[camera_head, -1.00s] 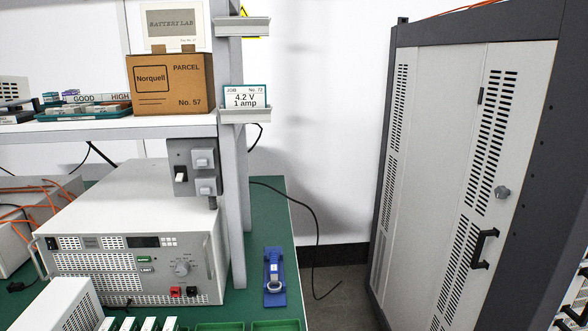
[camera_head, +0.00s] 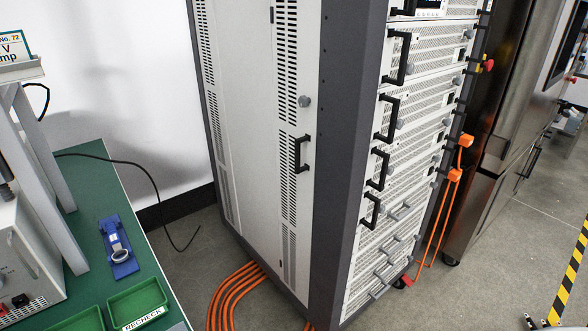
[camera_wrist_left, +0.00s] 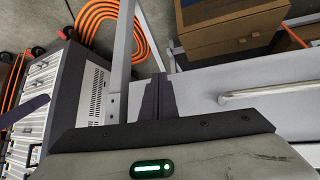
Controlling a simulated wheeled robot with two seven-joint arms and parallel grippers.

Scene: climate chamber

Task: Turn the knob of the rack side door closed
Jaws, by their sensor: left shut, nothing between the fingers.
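The rack (camera_head: 335,180) stands in the middle of the head view. Its light grey side door (camera_head: 250,140) faces left, with slotted vents, and looks flush with the frame. A small round grey knob (camera_head: 304,101) sits on the door's right part, above a black pull handle (camera_head: 301,153). The knob's turn position is too small to read. My left gripper (camera_wrist_left: 158,97) shows only in the left wrist view, with its dark fingers shut and empty. It is not at the knob. My right gripper is not in view.
A green bench (camera_head: 85,215) with a blue fixture (camera_head: 118,246) and green trays (camera_head: 138,302) is at the left. Orange cables (camera_head: 238,290) lie on the floor by the rack. A steel cabinet (camera_head: 500,140) stands right. Floor shows between bench and rack.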

